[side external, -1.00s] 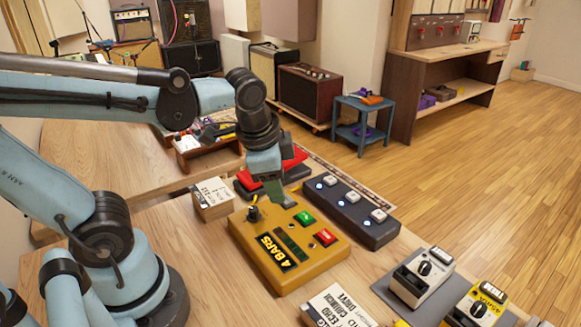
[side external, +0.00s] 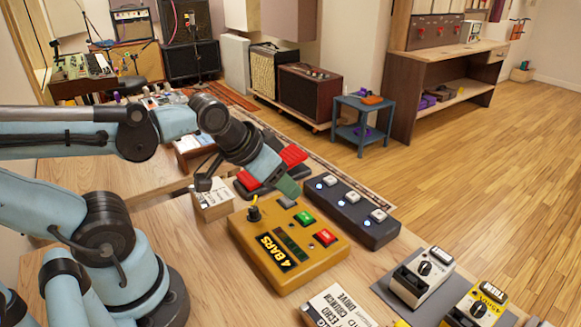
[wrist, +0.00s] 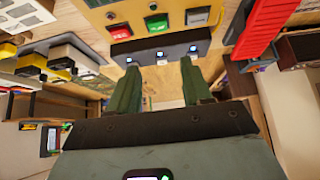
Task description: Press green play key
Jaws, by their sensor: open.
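The yellow pedal labelled "4 BARS" (side external: 290,262) sits on the wooden table in the side view. Its lit green key (side external: 304,218) is on the upper face, with a red key (side external: 325,237) nearer the right edge. The wrist view shows the green key (wrist: 157,22) and red key (wrist: 120,32) at the top, beyond my fingertips. My gripper (side external: 289,187) is tilted, its tip to the right, above and behind the pedal's far edge.
A dark footswitch box (side external: 350,214) with three pale switches stands just behind the pedal. A red-topped pedal (side external: 268,173) lies behind my gripper. A small labelled box (side external: 212,202) is left. White (side external: 422,278) and yellow (side external: 478,303) pedals stand at front right.

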